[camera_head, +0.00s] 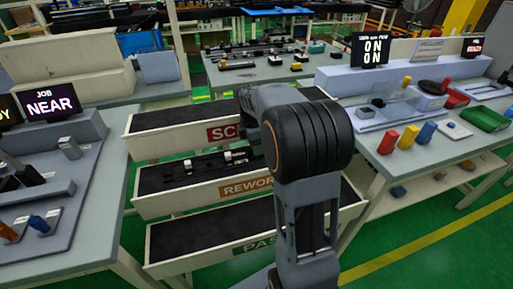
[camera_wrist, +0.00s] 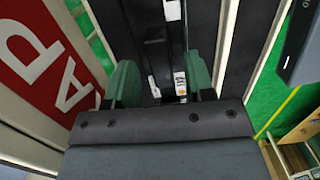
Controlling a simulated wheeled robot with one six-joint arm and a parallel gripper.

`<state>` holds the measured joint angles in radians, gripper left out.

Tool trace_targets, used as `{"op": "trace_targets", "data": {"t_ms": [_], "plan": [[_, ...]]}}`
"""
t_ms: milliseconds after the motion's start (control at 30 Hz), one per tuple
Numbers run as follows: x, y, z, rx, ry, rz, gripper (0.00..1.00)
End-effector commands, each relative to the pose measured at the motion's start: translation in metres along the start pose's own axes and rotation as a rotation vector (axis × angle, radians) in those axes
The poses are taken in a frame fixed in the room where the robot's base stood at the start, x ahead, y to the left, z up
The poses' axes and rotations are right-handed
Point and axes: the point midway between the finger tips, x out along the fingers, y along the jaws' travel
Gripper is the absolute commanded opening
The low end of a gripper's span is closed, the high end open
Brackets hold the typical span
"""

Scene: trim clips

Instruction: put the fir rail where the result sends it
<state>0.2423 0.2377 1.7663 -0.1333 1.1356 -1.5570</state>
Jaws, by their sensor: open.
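In the wrist view my gripper (camera_wrist: 161,78) is open, its two green fingers apart above a tray with a dark floor. Dark pieces with small white labels (camera_wrist: 180,82) lie below and between the fingers; the lettering is too small to read surely. In the head view the rework tray (camera_head: 160,207) holds several dark pieces with pale ends (camera_head: 188,164). I cannot tell which piece, if any, is the fir rail. The scrap tray (camera_head: 150,151) and pass tray (camera_head: 180,262) look empty where visible. My arm hides the gripper and the trays' right parts in the head view.
At left, a screen (camera_head: 50,102) reads "JOB NEAR" above a grey bench. A back table (camera_head: 235,78) carries small parts. Green floor lies between the benches.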

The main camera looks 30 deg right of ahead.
Motion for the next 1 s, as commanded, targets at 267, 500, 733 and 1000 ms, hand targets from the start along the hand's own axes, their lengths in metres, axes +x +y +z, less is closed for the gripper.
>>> {"op": "trace_targets", "data": {"t_ms": [267, 500, 733, 1000], "plan": [[-0.057, 0.001, 0.0, 0.0, 0.0, 0.004, 0.49], [-0.089, 0.0, 0.0, 0.0, 0.0, 0.001, 0.49], [-0.101, -0.021, -0.013, 0.141, 0.019, 0.03, 0.49], [-0.081, -0.108, -0.058, 0.764, 0.148, 0.111, 0.49]]}}
